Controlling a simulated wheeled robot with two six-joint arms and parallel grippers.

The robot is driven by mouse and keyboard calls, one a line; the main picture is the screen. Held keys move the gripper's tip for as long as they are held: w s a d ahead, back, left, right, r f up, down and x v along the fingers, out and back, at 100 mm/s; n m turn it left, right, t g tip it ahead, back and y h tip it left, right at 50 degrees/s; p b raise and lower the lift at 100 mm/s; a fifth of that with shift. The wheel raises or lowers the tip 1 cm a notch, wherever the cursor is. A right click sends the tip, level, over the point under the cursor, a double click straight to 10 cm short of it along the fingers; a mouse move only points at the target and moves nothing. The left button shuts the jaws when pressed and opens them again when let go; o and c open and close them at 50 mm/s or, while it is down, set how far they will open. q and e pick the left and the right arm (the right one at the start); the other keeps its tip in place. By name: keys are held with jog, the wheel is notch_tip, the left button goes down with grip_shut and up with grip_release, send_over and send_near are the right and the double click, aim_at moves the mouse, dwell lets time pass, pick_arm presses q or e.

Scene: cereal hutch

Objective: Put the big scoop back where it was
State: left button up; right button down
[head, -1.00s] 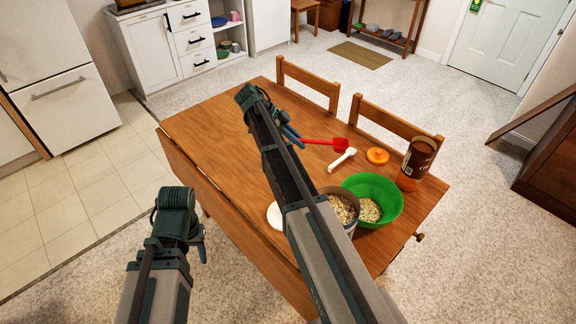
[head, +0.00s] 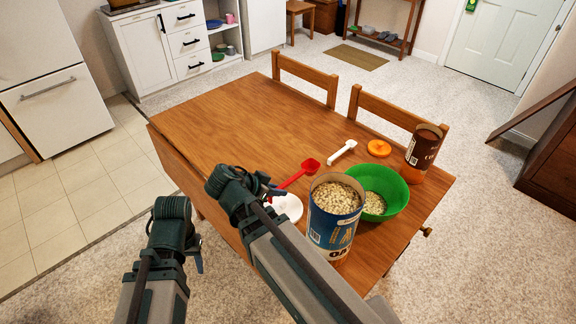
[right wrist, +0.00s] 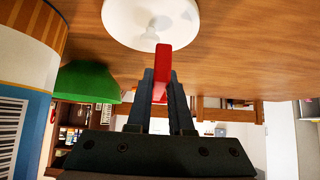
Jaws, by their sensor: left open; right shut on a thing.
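My right gripper (head: 270,190) is shut on the handle of a red scoop (head: 310,165). The scoop's bowl points away from the gripper, toward the middle of the table. In the right wrist view the red scoop (right wrist: 160,65) stands between the fingers, in line with a round white lid (right wrist: 135,12). In the head view the lid (head: 287,208) lies beside the blue oats tub (head: 332,228), which is open and full of oats. A smaller-looking white scoop (head: 342,152) lies on the table. My left gripper (head: 199,260) is open and empty, off the table's near left edge.
A green bowl (head: 388,184) with some oats stands right behind the tub. An orange lid (head: 379,148) and a brown jar (head: 421,155) are at the table's right. The left part of the wooden table (head: 220,130) is clear. Two chairs stand along the far side.

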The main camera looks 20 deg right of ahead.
jog(key=w+d, duration=0.1)
jog(key=w, duration=0.4)
jog(key=w+d+f+b, duration=0.1)
jog(key=w+d, duration=0.1)
jog(key=w, duration=0.3)
jog(key=w+d, duration=0.2)
jog(key=w, duration=0.3)
jog(key=shift+w+d+f, duration=0.1)
jog(key=shift+d+f, duration=0.1)
jog(key=shift+f, duration=0.05)
jog(key=shift+f+b, duration=1.75)
jog(key=shift+b, duration=0.2)
jog(key=shift+f, duration=0.2)
jog(key=c, duration=0.8)
grip_release()
jog(key=shift+r, duration=0.1)
